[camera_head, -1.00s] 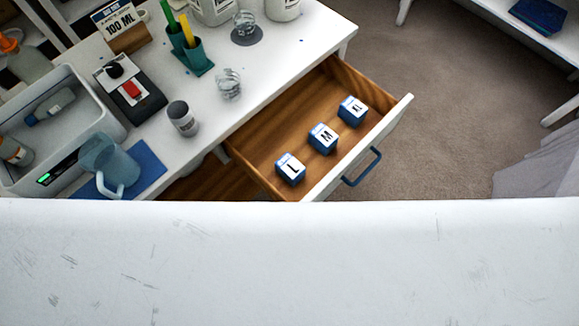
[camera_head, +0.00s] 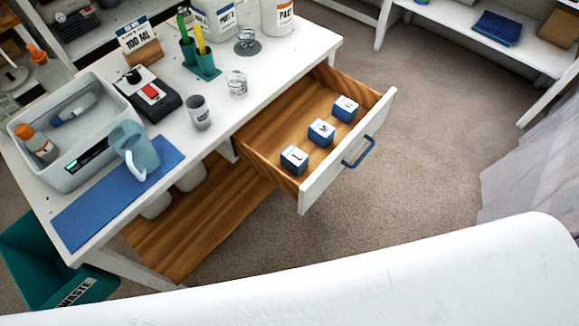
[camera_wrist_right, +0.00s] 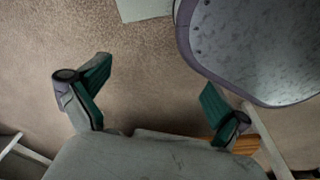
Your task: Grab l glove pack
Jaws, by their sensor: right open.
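The L glove pack (camera_head: 294,160) is a small blue and white box marked L. It lies in the open wooden drawer (camera_head: 262,137), nearest the drawer's front left corner. The M pack (camera_head: 321,132) and another similar pack (camera_head: 345,108) stand in a row behind it. My right gripper (camera_wrist_right: 150,95) shows in the right wrist view, open, with green finger pads apart and nothing between them. It is over the carpet, and no pack shows in that view. My left gripper is not in view.
The drawer front (camera_head: 347,150) with its blue handle (camera_head: 358,152) juts out over open carpet. A teal waste bin (camera_head: 35,260) stands at lower left.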

